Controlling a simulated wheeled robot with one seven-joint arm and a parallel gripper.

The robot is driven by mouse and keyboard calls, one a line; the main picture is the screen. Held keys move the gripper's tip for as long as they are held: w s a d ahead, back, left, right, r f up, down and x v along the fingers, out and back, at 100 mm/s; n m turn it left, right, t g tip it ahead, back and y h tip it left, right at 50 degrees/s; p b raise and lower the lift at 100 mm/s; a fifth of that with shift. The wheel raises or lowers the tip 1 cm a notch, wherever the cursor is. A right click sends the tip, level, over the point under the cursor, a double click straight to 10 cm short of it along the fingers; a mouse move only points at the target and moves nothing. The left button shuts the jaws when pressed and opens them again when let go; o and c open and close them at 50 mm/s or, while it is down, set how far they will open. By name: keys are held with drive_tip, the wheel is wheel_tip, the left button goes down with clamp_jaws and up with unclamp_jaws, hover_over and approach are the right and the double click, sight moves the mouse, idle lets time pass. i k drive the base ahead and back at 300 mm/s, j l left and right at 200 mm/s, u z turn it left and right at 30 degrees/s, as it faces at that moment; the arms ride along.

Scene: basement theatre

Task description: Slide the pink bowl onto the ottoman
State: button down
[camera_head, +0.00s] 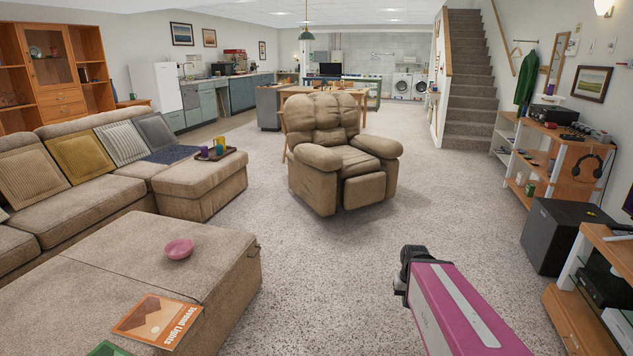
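The pink bowl (179,249) sits upright on top of a large, low beige upholstered block (217,245) at the front left, which looks like the ottoman. The bowl is near the middle of the block's far part, beyond a seam in its top. My arm enters at the lower right as a magenta link with a grey stripe. The dark end of my arm, apparently my gripper (413,268), is over the carpet, well to the right of the bowl and apart from it. Its fingers cannot be made out.
An orange book (158,321) and a green item (109,349) lie on the block's near part. A recliner (338,155) stands mid-room. A black box (560,235) and shelves line the right. Carpet between is clear.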

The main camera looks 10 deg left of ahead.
sight(179, 248)
drive_tip(key=i, duration=1.65)
drive_tip(key=i+u, duration=0.6)
drive_tip(key=u, duration=0.15)
drive_tip(key=i+l+u, duration=0.1)
drive_tip(key=i+u, duration=0.45)
drive_tip(key=u, duration=0.2)
drive_tip(key=i+u, duration=0.15)
drive_tip(key=u, duration=0.25)
drive_tip(key=i+u, duration=0.2)
drive_tip(key=u, duration=0.15)
drive_tip(key=i+l+u, duration=0.1)
drive_tip(key=u, duration=0.3)
drive_tip(key=i, duration=0.1)
